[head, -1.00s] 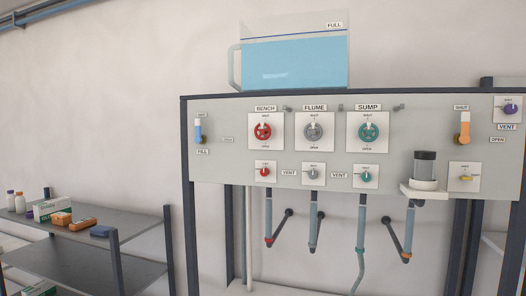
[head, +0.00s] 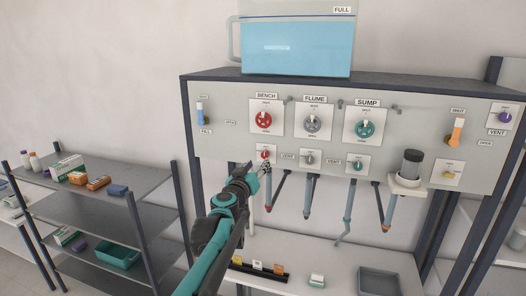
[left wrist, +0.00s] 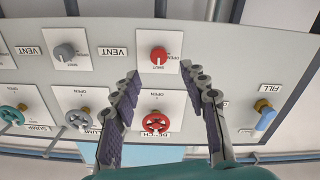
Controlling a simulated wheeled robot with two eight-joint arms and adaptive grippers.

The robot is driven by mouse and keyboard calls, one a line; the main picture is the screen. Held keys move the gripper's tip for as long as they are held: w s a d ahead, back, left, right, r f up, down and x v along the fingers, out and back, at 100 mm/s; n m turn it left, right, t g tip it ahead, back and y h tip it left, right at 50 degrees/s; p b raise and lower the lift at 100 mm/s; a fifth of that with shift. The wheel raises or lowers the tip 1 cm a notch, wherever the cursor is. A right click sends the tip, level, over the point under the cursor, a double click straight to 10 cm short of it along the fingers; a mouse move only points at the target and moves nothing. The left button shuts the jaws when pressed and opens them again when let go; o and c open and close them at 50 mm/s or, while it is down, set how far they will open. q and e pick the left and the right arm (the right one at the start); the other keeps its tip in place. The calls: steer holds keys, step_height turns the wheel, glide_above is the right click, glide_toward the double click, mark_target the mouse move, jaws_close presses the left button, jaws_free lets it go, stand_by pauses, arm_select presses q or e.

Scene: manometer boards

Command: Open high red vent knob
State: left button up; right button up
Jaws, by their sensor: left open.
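The red vent knob (head: 265,154) sits on a small white plate under the red BENCH wheel (head: 264,120), at the left of the board. In the left wrist view, which is upside down, the knob (left wrist: 158,55) shows with its pale mark toward the SHUT label. My left gripper (head: 264,168) is in front of the board, just below the knob in the head view. In the left wrist view its two fingers (left wrist: 163,80) are spread and empty, with the knob beyond and between the tips. They appear apart from it. My right gripper is not in view.
Grey (head: 310,158) and teal (head: 355,166) vent knobs sit to the right on the board (head: 225,140). Pipes hang below. A tank (head: 295,48) stands on top. A shelf (head: 105,210) with boxes is left; a bench (head: 330,262) with a grey tray (head: 378,283) is below.

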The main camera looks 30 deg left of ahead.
mark_target(264, 156)
arm_select(q)
steer(key=p+x, duration=0.1)
steer(key=x, duration=0.6)
steer(key=shift+d+p, duration=0.1)
steer(key=shift+p, duration=0.25)
jaws_close()
